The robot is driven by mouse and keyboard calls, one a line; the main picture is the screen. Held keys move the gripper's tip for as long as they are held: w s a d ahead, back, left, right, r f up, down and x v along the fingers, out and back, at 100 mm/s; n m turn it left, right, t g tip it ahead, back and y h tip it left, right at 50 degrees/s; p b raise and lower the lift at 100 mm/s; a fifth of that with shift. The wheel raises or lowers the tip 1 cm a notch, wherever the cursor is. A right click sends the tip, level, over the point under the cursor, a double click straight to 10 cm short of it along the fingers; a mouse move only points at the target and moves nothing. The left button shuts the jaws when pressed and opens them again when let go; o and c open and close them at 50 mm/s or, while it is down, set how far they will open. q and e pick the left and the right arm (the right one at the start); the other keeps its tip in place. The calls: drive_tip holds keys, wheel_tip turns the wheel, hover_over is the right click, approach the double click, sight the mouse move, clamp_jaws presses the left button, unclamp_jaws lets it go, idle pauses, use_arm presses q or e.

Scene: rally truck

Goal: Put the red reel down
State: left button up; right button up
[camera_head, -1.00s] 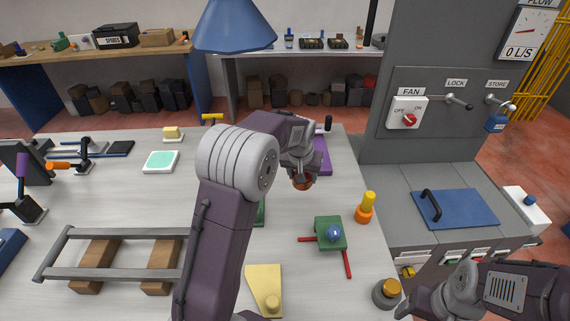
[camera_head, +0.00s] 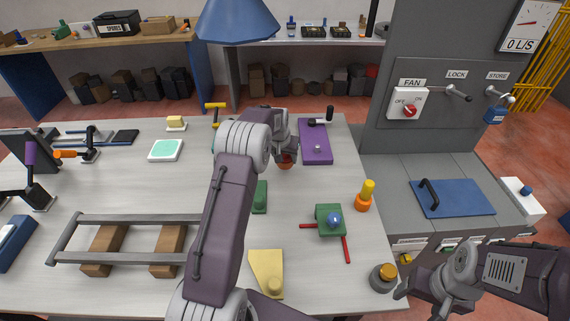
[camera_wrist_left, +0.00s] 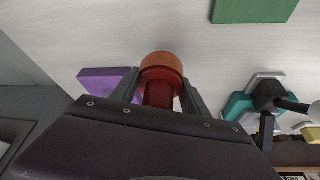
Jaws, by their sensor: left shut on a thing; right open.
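My left gripper (camera_head: 284,152) is shut on the red reel (camera_head: 286,161), which hangs under its fingers over the far part of the workbench, just left of the purple plate (camera_head: 317,148). In the left wrist view the reel (camera_wrist_left: 160,75) sits between the two fingers, its orange-red round end facing the bench. Whether it touches the bench top is hard to tell. My right gripper (camera_head: 420,292) is open and empty at the lower right, beyond the bench's front right corner.
A green block (camera_head: 260,197), a green fixture with red arms (camera_head: 330,220), an orange and yellow piece (camera_head: 365,196) and a yellow plate (camera_head: 265,268) stand nearby. A grey rack (camera_head: 130,219) is left. Bare bench lies between the purple plate and green fixture.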

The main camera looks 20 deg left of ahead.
use_arm(q)
drive_tip(key=shift+f, duration=2)
drive_tip(key=shift+f, duration=0.15)
drive_tip(key=o, duration=1.4)
drive_tip(key=shift+r, duration=0.3)
drive_tip(key=v, duration=1.1)
drive_tip(key=shift+s+r, duration=0.15)
drive_tip(key=shift+r, duration=0.2)
drive_tip(key=shift+d, duration=0.1)
